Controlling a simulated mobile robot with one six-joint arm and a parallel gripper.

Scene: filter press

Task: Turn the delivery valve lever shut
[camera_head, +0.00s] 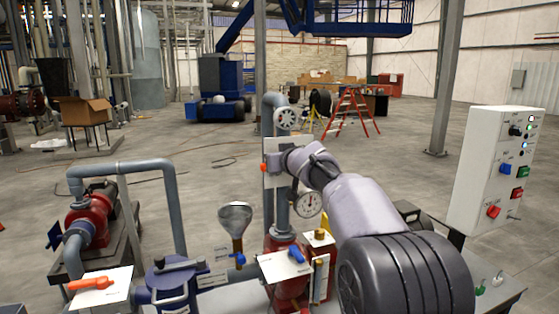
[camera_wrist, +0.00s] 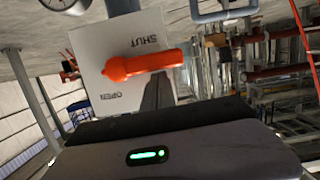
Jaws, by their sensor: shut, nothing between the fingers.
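An orange-red lever (camera_wrist: 142,66) lies across a white plate (camera_wrist: 95,72) in the wrist view. The upside-down word SHUT is above the lever and OPEN is below it; the lever points right, between the words. My gripper (camera_wrist: 155,122) shows as a dark bar below the plate, shut and empty. A dark slanted shape, possibly shadow, crosses the plate's lower right. In the head view, the plate (camera_head: 271,146) and a bit of the orange lever (camera_head: 263,167) show beside the upright pipe, with my wrist hiding the rest. Contact between gripper and lever cannot be told.
Another orange lever (camera_head: 92,283) and a blue lever (camera_head: 297,255) are lower down. A funnel (camera_head: 235,217) stands left; a white control box (camera_head: 492,170) stands right.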

